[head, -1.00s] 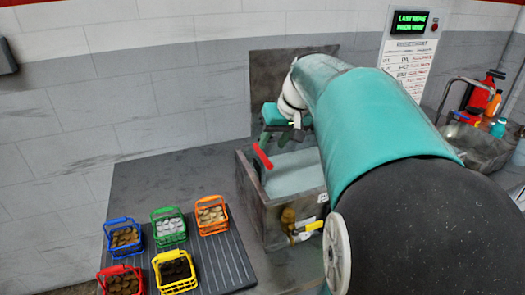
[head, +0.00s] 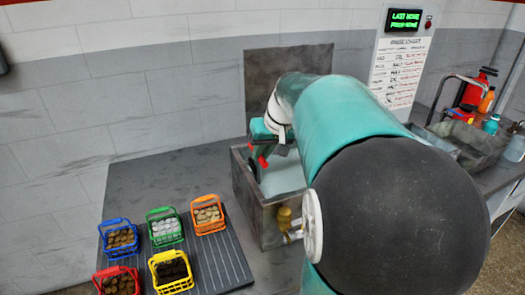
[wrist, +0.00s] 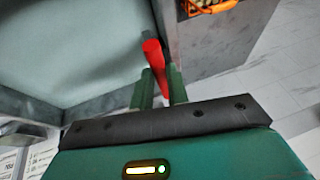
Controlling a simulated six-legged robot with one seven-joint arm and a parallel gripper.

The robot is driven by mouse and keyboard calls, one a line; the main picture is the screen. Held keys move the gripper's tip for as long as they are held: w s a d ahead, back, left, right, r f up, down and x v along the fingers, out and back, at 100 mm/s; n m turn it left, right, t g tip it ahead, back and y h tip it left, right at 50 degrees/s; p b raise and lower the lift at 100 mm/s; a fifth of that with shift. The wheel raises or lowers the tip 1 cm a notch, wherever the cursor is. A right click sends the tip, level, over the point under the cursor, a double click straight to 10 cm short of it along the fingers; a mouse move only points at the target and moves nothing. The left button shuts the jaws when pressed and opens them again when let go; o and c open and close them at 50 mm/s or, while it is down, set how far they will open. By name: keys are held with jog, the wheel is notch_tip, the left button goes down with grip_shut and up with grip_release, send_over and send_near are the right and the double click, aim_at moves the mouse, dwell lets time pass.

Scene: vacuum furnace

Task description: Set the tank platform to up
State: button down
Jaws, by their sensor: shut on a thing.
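The grey metal tank (head: 268,222) stands on the dark bench, in the middle of the head view. A flat pale blue-green surface (head: 283,177) shows inside it; I cannot tell whether it is liquid or the platform. It also fills the upper left of the wrist view (wrist: 70,45). A red lever handle (wrist: 153,55) stands at the tank's rim. My gripper (wrist: 160,78) is shut on this red handle, with a green finger on each side of it. In the head view my gripper (head: 262,150) is at the tank's left wall, and my arm hides the tank's right side.
Several coloured baskets of round pieces, such as the green basket (head: 165,227), stand on a ribbed mat (head: 228,262) to the left. A brass valve (head: 287,222) sits on the tank's front. A sink (head: 455,140) is at the right. The bench behind the baskets is clear.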

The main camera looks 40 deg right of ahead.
notch_tip(320, 180, up, 11)
dwell(0.3)
jog(key=shift+r, duration=0.15)
jog(key=c, duration=1.4)
grip_release()
jog(key=shift+s, duration=0.1)
jog(key=shift+o, duration=0.2)
jog(key=v, duration=1.3)
jog(key=shift+r, duration=0.25)
